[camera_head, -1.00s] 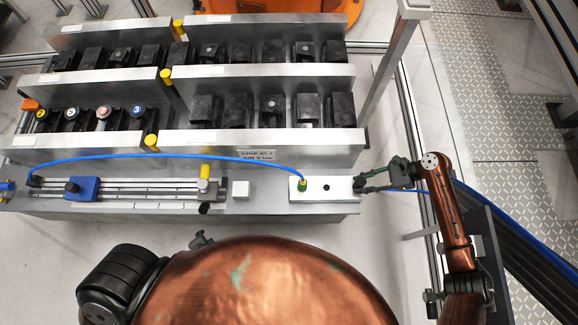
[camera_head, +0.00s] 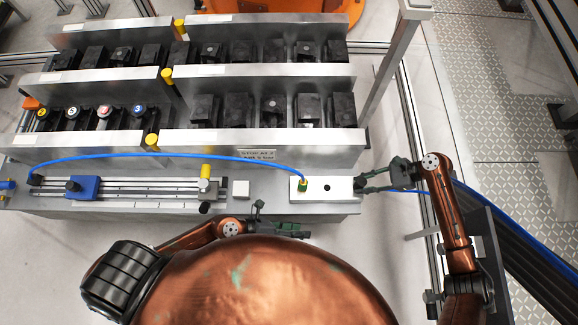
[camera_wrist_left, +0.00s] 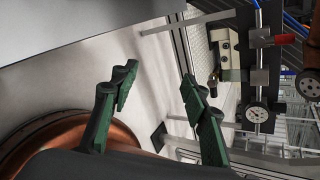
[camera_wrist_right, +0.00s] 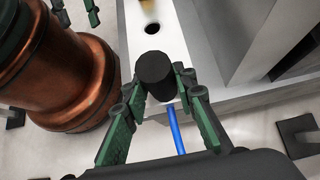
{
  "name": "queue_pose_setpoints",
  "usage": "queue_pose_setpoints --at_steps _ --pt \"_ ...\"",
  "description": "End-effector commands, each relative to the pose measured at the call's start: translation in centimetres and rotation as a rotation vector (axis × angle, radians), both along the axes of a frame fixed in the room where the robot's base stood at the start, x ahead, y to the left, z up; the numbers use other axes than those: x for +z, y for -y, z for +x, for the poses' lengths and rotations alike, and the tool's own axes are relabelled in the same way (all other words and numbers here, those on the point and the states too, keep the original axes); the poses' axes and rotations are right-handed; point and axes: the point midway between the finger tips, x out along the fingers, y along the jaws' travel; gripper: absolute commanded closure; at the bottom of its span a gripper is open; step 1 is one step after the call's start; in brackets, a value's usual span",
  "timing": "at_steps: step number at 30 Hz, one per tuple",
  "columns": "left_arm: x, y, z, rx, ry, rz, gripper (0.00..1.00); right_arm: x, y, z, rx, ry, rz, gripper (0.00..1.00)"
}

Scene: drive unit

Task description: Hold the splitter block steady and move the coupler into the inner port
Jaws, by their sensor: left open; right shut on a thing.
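The white splitter block (camera_head: 345,187) lies on the grey bench. A yellow-and-green coupler (camera_head: 304,184) with a blue cable stands in its left port; an open dark hole (camera_head: 327,187) is to its right. The right wrist view also shows this hole (camera_wrist_right: 152,28), with the coupler at the top edge. My right gripper (camera_head: 366,185) is at the block's right end, shut on a black cylindrical piece (camera_wrist_right: 154,74); whether that is fixed to the block I cannot tell. My left gripper (camera_head: 280,218) is open and empty in front of the bench, below the block. Its fingers also show in the left wrist view (camera_wrist_left: 160,84).
A slide rail with a blue carriage (camera_head: 83,188) lies left on the bench. A small white cube (camera_head: 241,189) stands between rail and block. The blue cable (camera_head: 170,157) arches behind the rail. Metal racks (camera_head: 260,145) with black units stand behind.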

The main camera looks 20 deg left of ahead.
Motion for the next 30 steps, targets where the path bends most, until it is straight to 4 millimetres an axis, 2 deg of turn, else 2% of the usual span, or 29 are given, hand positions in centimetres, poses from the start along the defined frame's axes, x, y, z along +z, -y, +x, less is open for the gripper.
queue_pose_setpoints --at_steps 1,3,6,9,11,14,18,24,27,30 --pt "1.8 1.6 0.7 -0.112 0.07 0.015 0.58 -0.1 0.1 -0.1 0.0 -0.002 -0.003 1.0" --pt "3.9 3.4 0.8 -0.271 0.161 0.043 0.58 -0.1 0.1 -0.1 0.0 -0.002 -0.003 1.0" --pt "6.4 5.2 0.6 -0.485 0.29 0.091 0.58 -0.1 0.1 -0.1 0.0 -0.002 -0.003 1.0" --pt "8.3 6.1 0.3 -0.674 0.406 0.144 0.58 -0.1 0.1 -0.1 -0.001 -0.001 -0.003 1.0" --pt "9.2 5.9 0.4 -0.774 0.469 0.186 0.58 -0.1 0.1 -0.1 -0.001 -0.001 -0.003 1.0" --pt "9.9 3.0 2.5 -0.878 0.544 0.305 0.58 -0.1 0.1 0.0 -0.001 -0.001 -0.003 1.0" --pt "10.1 -1.6 6.0 -0.854 0.552 0.426 0.58 -0.1 0.1 0.0 -0.001 -0.001 -0.003 1.0" --pt "11.2 -7.2 10.4 -0.777 0.549 0.556 0.58 -0.1 0.1 0.0 -0.001 -0.002 -0.002 1.0" --pt "11.7 -9.0 11.7 -0.751 0.55 0.596 0.58 -0.1 0.1 0.0 -0.001 -0.002 -0.002 1.0" --pt "11.9 -9.8 12.4 -0.737 0.551 0.616 0.58 -0.1 0.0 0.0 -0.001 -0.002 -0.002 1.0"
